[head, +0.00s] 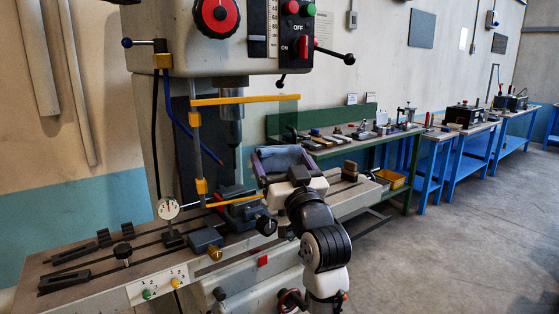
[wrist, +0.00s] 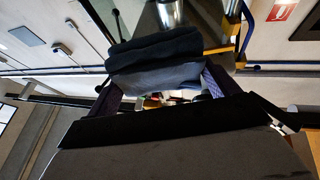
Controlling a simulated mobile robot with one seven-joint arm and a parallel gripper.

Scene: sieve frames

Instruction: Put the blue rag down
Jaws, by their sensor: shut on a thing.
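The blue rag (head: 278,157) is a folded cloth held up at the end of my arm, above the milling machine's table. My gripper (head: 281,160) is shut on it, with a purple finger on either side. In the wrist view the rag (wrist: 155,62) looks dark blue-grey and spans the gap between the fingertips of my gripper (wrist: 156,80). The underside of the rag and what lies directly below it are hidden by my wrist in the head view.
The slotted machine table (head: 105,275) carries clamps, a dial gauge (head: 168,208) and a vise. The drill head (head: 225,35) and a yellow-barred guard (head: 245,99) stand close to the left. A green bench (head: 345,146) with tools is behind. Open floor (head: 450,250) lies right.

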